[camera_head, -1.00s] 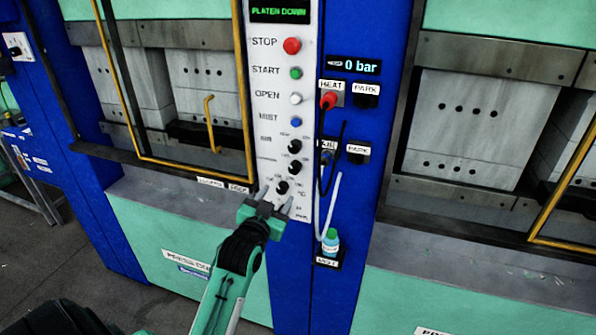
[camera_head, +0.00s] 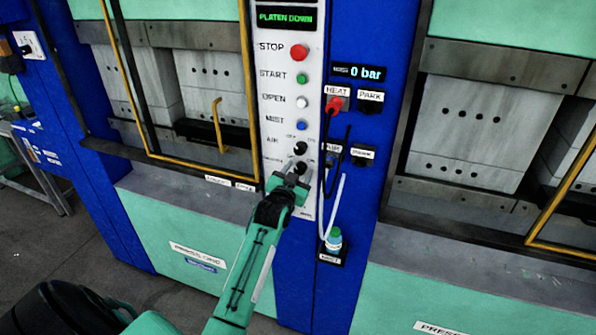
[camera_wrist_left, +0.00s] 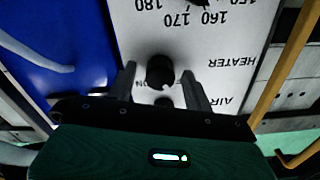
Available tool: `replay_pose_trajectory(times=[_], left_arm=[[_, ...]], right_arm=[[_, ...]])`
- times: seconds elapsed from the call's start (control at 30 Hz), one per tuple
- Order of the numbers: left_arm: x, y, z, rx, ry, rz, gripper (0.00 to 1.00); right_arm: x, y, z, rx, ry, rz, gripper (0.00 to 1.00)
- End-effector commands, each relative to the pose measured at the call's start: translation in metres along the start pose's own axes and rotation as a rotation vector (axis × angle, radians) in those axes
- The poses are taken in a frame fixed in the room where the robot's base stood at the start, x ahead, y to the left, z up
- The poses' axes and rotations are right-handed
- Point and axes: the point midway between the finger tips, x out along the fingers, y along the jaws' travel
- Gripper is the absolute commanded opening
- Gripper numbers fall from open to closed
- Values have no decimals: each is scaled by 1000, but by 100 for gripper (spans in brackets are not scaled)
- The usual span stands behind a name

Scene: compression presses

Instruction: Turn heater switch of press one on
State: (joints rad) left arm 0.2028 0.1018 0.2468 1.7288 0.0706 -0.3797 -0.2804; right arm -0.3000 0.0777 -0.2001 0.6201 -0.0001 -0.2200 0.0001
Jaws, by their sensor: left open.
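The white control panel (camera_head: 275,125) of press one carries several buttons and black knobs. The heater knob (camera_head: 300,168) is black and sits below the air knob (camera_head: 301,148). My left gripper (camera_head: 290,178) is open at the panel, just below the heater knob in the head view. In the left wrist view the picture is upside down, and the heater knob (camera_wrist_left: 160,72) sits between the two spread fingers of my left gripper (camera_wrist_left: 159,76). I cannot tell whether the fingers touch it. The lowest knob is hidden behind my gripper in the head view. My right gripper is not in view.
A red plug (camera_head: 335,104) with hanging hoses is right of the panel. A small bottle (camera_head: 333,240) stands below it on the blue post. A yellow-framed guard (camera_head: 247,100) borders the panel's left side. A display (camera_head: 286,17) reads PLATEN DOWN.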

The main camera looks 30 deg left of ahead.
Motion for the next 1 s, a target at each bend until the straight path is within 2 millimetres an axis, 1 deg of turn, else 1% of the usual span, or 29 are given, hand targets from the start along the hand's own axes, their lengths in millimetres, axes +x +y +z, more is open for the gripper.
replay_pose_trajectory(times=[0.2, 0.43, 0.77, 1.0], left_arm=[[0, 0, 0, 0, 0, 0, 52], [0, 0, 0, 0, 0, 0, 7], [0, 0, 0, 40, 0, 1, 7], [0, 0, 0, 179, 1, 2, 7]], right_arm=[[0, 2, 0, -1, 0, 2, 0], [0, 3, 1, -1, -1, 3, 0], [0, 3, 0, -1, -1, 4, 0], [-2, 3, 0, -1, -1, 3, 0]])
